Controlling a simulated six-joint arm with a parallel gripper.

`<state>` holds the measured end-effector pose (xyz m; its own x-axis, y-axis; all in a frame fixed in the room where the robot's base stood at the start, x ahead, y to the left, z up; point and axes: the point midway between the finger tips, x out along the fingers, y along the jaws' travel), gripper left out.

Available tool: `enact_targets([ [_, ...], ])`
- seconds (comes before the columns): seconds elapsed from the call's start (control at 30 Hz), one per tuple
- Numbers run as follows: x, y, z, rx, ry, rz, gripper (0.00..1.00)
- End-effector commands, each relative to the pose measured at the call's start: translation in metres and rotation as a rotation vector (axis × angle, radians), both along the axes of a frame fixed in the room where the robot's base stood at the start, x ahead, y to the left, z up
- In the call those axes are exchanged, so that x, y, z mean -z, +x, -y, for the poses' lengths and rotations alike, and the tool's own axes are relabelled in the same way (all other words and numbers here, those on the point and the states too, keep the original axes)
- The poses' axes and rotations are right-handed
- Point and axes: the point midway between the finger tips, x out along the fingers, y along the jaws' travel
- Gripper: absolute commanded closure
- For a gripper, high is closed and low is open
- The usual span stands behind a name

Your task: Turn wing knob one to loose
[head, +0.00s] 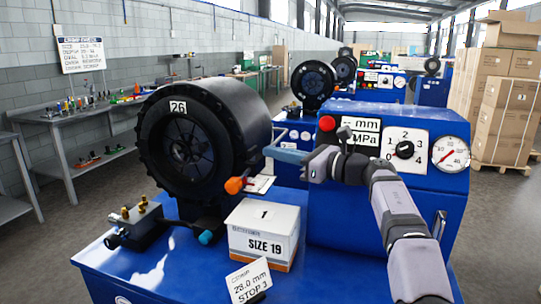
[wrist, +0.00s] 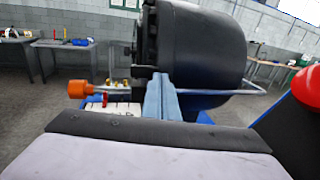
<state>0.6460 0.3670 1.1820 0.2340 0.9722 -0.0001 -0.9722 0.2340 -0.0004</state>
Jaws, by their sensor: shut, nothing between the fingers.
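No part reads clearly as wing knob one. An orange knob (head: 234,185) sticks out at the lower right of the black crimper head (head: 222,105), which is marked 26. The orange knob also shows at the left in the wrist view (wrist: 78,89). A black block (head: 135,224) with brass fittings and a dark knob at its left end stands at the bench's front left. A teal knob (head: 206,237) sits right of it. My gripper (head: 278,154) has blue fingers, shut and empty, beside the crimper head's right side. The fingers (wrist: 160,97) point toward the head in the wrist view.
A box (head: 264,240) marked SIZE 19 and a card (head: 250,281) reading 28.0 mm STOP 3 stand in front. The blue control panel (head: 345,200) at right carries a red button (head: 327,123), a numbered dial (head: 404,149) and a gauge (head: 450,153). A bent metal bar runs near my gripper.

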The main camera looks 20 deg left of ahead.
Motion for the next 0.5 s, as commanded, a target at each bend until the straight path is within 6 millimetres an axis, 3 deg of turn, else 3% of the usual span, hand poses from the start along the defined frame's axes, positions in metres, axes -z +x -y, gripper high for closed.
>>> enact_targets([
  [0.5,0.001,0.001,0.095,0.005,0.001,0.0,1.0],
])
